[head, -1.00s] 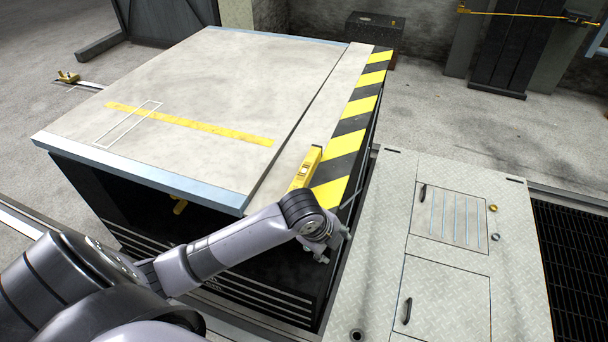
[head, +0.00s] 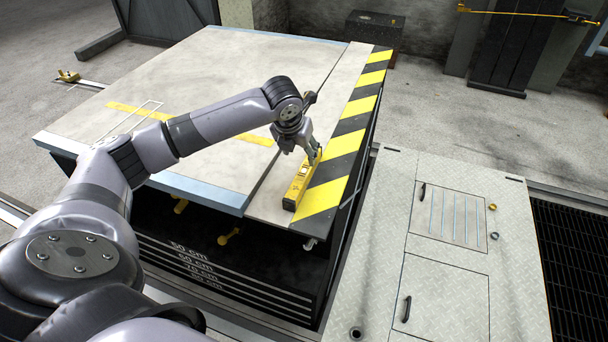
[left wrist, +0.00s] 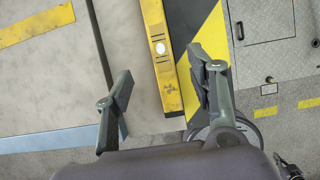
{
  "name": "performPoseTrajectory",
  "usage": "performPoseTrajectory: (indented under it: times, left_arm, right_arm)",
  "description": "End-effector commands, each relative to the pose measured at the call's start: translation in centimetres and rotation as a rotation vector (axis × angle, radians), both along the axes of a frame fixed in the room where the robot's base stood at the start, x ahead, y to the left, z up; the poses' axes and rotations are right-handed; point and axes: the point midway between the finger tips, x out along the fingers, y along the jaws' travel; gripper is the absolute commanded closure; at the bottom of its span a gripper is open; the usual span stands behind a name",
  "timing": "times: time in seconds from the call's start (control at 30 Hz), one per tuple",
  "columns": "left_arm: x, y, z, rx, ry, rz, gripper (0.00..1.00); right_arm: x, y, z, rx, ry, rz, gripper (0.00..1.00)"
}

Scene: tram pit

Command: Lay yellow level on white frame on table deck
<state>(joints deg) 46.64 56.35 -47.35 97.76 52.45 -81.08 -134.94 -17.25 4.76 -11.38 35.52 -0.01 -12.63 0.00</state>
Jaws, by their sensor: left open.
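The yellow level (head: 301,187) lies on the right border strip of the table deck (head: 235,65), beside the black-yellow hazard stripe. The white frame (head: 121,122) is a thin rectangular outline at the deck's left, crossing a yellow strip; my arm covers part of its near end. My left gripper (head: 312,152) is over the far part of the level. In the left wrist view it is open (left wrist: 158,62), with the level (left wrist: 163,55) between its fingers in the picture, nearer the right finger. Contact cannot be told. My right gripper is not in view.
The yellow strip (head: 255,139) on the deck is flat. The hazard stripe (head: 342,145) runs along the deck's right edge. Floor plates with hatches (head: 447,215) lie right of the table, then a dark grating (head: 575,260). The deck's middle is clear.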

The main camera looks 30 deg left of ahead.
Motion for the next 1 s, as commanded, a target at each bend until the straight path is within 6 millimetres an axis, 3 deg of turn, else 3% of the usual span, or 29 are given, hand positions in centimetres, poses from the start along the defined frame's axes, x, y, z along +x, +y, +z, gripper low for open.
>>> performPoseTrajectory:
  times: [0.23,0.53,0.8,1.0]
  left_arm:
    - [1.8,0.4,-4.6,-0.001,0.002,0.002,0.48]
    - [2.4,0.6,-6.8,0.0,0.003,0.001,0.48]
    - [3.4,0.9,-10.5,0.0,0.0,0.001,0.48]
    - [3.6,1.0,-11.1,0.001,-0.001,0.0,0.48]
  right_arm:
    - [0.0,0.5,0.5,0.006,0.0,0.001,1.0]
    - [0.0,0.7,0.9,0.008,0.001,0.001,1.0]
    - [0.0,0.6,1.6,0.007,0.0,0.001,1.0]
    - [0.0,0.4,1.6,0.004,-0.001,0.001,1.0]
